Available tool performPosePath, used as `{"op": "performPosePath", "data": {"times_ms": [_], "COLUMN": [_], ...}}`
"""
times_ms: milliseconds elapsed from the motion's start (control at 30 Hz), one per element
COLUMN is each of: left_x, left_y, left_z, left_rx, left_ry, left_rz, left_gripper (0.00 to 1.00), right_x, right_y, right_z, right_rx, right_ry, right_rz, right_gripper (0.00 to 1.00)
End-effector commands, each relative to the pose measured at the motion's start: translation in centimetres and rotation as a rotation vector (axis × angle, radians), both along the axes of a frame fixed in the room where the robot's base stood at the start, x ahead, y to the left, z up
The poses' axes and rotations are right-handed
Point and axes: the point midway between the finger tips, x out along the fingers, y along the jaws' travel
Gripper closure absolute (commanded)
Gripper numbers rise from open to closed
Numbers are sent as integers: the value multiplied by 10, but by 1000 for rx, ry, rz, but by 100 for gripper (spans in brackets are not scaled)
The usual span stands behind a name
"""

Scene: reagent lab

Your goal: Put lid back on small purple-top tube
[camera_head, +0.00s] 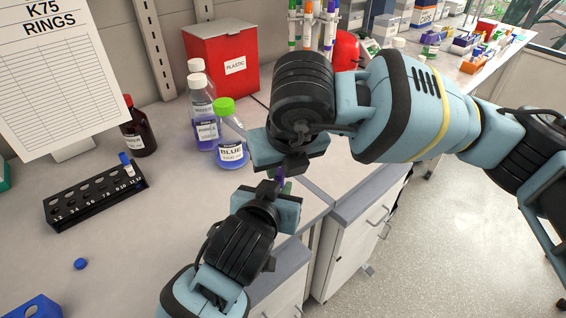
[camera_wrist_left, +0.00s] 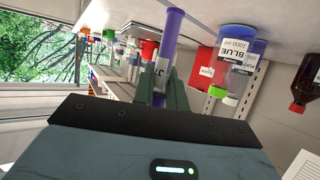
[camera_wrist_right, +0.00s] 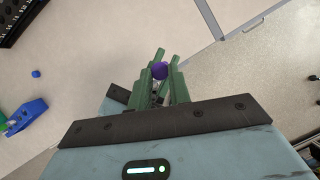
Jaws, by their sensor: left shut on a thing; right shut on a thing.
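My left gripper (camera_head: 284,190) comes up from below and is shut on a tube. In the left wrist view, which is upside down, the tube (camera_wrist_left: 163,62) has a white label and purple at both ends; its fingers (camera_wrist_left: 162,88) grip it. My right gripper (camera_head: 288,165) is just above, shut on the purple lid (camera_wrist_right: 160,71), seen end-on between green fingers in the right wrist view. The tube and lid are close together over the counter's front edge. Whether lid and tube touch is hidden by the fingers.
A black numbered rack (camera_head: 95,197) holds one blue-capped tube (camera_head: 128,165). A blue cap (camera_head: 81,264) lies on the counter near a blue object (camera_head: 35,307). Bottles, including a green-capped one (camera_head: 230,150), and a red plastic box (camera_head: 222,60) stand behind. The counter's middle is clear.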

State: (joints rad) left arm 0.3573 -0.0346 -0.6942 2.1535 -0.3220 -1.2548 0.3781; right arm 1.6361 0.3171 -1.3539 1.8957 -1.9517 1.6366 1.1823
Motion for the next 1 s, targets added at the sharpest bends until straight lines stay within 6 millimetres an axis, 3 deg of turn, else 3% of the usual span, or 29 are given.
{"op": "performPosePath", "data": {"times_ms": [900,1000], "left_x": [0,0], "left_y": [0,0], "left_z": [0,0], "left_rx": [0,0], "left_ry": [0,0], "left_rz": [1,1], "left_gripper": [100,100], "right_x": [8,8], "right_y": [14,14], "right_z": [-1,-2], "right_rx": [-6,-7], "right_ry": [-13,-11], "right_rz": [-1604,-1686], "right_gripper": [100,100]}}
